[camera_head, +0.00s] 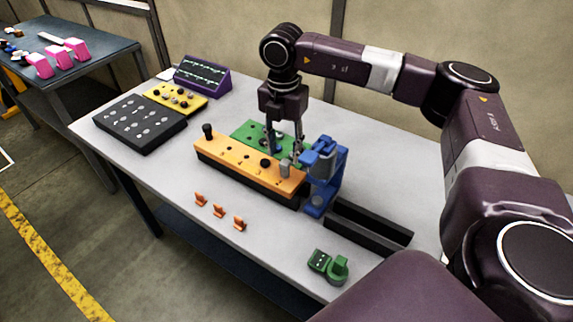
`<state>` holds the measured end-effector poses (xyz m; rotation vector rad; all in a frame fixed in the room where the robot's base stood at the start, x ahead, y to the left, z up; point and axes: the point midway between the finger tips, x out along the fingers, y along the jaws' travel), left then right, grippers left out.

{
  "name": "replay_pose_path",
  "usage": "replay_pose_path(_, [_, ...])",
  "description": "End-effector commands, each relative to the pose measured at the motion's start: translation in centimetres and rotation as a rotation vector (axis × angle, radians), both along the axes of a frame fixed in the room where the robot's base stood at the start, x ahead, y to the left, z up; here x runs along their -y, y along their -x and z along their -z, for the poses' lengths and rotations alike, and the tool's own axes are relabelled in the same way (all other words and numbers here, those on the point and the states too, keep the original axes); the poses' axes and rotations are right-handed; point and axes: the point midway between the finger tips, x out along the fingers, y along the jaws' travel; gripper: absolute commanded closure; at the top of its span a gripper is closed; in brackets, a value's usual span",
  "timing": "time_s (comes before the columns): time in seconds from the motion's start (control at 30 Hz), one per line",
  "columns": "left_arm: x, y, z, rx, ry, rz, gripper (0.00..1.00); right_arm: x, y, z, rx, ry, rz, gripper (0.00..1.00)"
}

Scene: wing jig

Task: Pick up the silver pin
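A short silver-grey pin (285,170) stands upright near the right end of the orange block (232,160). My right gripper (284,154) points down just behind the pin, over the green plate (250,131). Its two fingers are apart, with nothing seen clearly between them. The fingertips partly hide the back edge of the orange block, so I cannot tell whether they touch anything. My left gripper is not in view.
A blue clamp-like fixture (325,172) stands close to the right of the gripper. A black channel (368,228), a green part (328,266) and orange clips (219,211) lie in front. A black tray (140,124), yellow block (175,97) and purple rack (203,75) stand left.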

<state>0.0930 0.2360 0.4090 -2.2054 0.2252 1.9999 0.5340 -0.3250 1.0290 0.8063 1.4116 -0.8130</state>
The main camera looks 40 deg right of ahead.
Motion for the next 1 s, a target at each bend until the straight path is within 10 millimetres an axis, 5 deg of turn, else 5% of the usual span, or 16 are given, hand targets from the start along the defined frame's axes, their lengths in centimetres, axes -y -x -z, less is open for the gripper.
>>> replay_pose_path(0.23, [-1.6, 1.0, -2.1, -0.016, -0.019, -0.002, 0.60, -0.1, 0.7, 3.3, -0.004, 0.000, 0.000, 0.61])
replay_pose_path(0.63, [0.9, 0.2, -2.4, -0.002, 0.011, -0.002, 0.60, -0.2, 0.6, 5.1, 0.000, -0.002, -0.001, 0.62])
replay_pose_path(1.0, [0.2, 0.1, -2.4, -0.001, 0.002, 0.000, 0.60, -0.2, 0.6, 5.0, 0.000, -0.002, -0.001, 1.00])
